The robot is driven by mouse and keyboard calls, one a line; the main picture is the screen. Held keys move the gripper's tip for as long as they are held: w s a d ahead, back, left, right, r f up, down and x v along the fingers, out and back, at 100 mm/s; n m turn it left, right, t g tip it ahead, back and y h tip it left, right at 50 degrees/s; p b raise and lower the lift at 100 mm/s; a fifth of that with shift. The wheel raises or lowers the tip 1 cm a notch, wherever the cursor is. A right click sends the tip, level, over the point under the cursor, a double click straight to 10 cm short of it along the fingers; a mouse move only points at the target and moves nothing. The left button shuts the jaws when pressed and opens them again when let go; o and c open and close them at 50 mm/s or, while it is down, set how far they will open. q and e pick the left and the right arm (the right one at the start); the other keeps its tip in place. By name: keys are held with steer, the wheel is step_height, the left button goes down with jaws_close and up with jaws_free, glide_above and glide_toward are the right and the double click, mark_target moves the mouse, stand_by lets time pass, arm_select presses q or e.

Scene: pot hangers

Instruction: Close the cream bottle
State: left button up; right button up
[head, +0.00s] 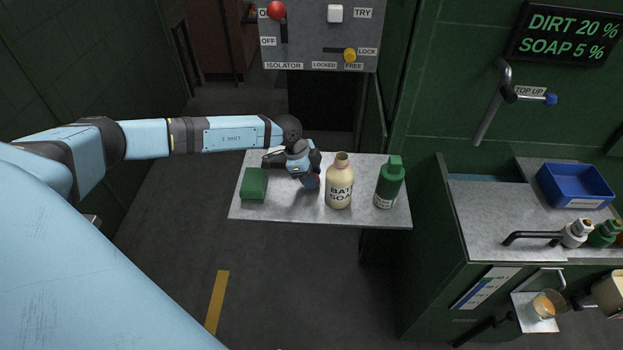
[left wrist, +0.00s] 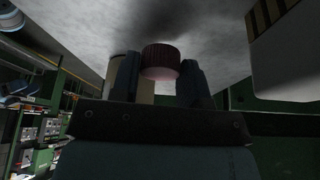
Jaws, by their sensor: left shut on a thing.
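The cream bottle (head: 340,188) stands upright on the small grey shelf (head: 290,215), its neck open with no cap on it. My left gripper (head: 312,181) is just left of the bottle, low over the shelf. It is shut on a dark red ribbed cap (left wrist: 161,61), which sits between the two fingers in the left wrist view. In the head view the cap is mostly hidden by the gripper. I cannot tell whether the cap touches the shelf. A cream surface, probably the bottle, shows behind the fingers in the left wrist view. My right gripper is not in view.
A green bottle (head: 390,183) with a green cap stands right of the cream bottle. A green block (head: 254,184) lies at the shelf's left end. A control panel (head: 318,35) is behind the shelf. A counter with a blue tray (head: 575,187) is to the right.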

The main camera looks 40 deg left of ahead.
arm_select(q)
step_height(320, 180, up, 18)
steer(key=shift+r, duration=0.25)
stand_by(0.3)
